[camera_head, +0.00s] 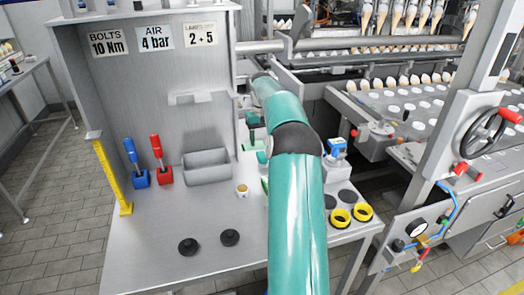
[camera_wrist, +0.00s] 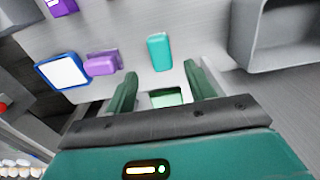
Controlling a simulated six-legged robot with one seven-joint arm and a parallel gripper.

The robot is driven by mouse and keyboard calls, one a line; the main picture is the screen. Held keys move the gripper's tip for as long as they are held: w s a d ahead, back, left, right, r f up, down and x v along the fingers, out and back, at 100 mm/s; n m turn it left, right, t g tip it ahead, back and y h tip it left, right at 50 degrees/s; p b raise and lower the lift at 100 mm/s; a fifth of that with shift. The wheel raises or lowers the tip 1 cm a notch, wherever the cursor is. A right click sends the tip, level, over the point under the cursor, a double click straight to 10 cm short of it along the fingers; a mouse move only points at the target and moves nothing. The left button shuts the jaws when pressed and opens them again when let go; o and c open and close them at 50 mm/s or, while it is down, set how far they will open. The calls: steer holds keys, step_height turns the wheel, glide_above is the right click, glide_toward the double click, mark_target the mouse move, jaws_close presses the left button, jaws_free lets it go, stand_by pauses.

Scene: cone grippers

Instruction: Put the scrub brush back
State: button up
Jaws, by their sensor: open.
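I cannot tell for sure which thing is the scrub brush. A blue-handled tool (camera_head: 131,151) and a red-handled tool (camera_head: 157,148) stand upright in matching blocks on the left of the bench. In the wrist view a small teal block (camera_wrist: 160,52) lies just beyond my gripper (camera_wrist: 163,82), roughly in line with the gap between the fingers. A pale green patch (camera_wrist: 170,98) shows between the finger bases. My gripper is open, with both dark green fingers apart and nothing held. In the head view my arm hides most of the work area below it.
A grey open bin (camera_head: 207,168) stands by the back panel; it also shows in the wrist view (camera_wrist: 245,40). A small cup (camera_head: 242,190), black knobs (camera_head: 188,246) and yellow rings (camera_head: 340,218) stand on the bench. Purple blocks (camera_wrist: 102,64) lie left of my gripper.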

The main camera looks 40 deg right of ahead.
steer(key=shift+r, duration=1.8)
